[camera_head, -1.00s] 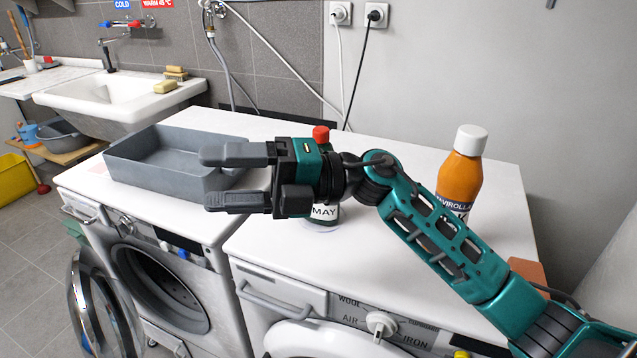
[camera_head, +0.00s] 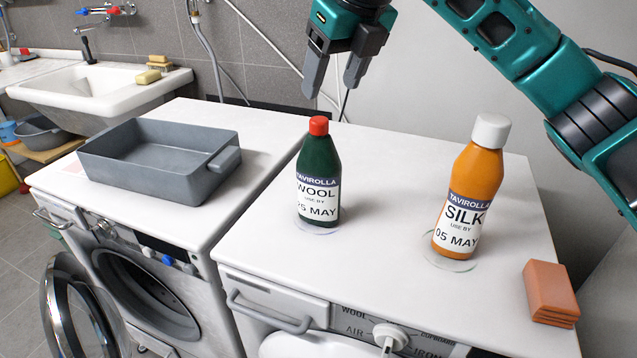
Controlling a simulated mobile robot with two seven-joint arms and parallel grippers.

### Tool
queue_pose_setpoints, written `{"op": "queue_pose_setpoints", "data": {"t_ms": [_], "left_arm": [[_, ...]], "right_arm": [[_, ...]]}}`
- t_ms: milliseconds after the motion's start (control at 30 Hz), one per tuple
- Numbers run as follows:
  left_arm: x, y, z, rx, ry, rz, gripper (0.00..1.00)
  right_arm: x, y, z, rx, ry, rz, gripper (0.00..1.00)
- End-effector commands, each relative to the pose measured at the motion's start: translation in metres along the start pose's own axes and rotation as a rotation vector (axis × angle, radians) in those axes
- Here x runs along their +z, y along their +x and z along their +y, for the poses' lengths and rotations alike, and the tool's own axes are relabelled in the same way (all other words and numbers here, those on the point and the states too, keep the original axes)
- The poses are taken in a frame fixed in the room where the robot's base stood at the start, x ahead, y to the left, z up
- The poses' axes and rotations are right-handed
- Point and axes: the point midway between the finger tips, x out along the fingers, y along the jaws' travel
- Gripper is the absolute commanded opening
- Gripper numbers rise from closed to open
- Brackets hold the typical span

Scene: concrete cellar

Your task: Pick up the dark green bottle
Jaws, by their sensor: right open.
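The dark green bottle (camera_head: 320,168) has a red cap and a white label reading WOOL, USE BY 25 MAY. It stands upright on a clear round disc on the white top of the right-hand machine. My right gripper (camera_head: 332,92) is open and empty, fingers pointing down, at the top of the view, above the bottle in the picture. Its fingers do not touch the bottle. My left gripper does not show.
An orange bottle (camera_head: 471,185) labelled SILK, with a white cap, stands to the right. A terracotta block stack (camera_head: 549,293) lies at the right edge. A grey tray (camera_head: 160,162) sits at left. The white top (camera_head: 385,185) between the bottles is clear.

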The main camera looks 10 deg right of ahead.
Motion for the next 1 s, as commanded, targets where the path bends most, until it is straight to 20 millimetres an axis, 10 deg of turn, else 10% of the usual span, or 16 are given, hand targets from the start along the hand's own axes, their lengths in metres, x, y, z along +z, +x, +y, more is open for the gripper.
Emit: {"op": "queue_pose_setpoints", "data": {"t_ms": [733, 1000], "left_arm": [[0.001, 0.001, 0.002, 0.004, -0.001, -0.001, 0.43], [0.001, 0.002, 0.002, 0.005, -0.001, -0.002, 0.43]], "right_arm": [[-0.006, 0.090, 0.004, 0.005, -0.003, 0.002, 0.65], [-0.005, 0.094, 0.004, 0.005, -0.004, -0.001, 0.64]]}}
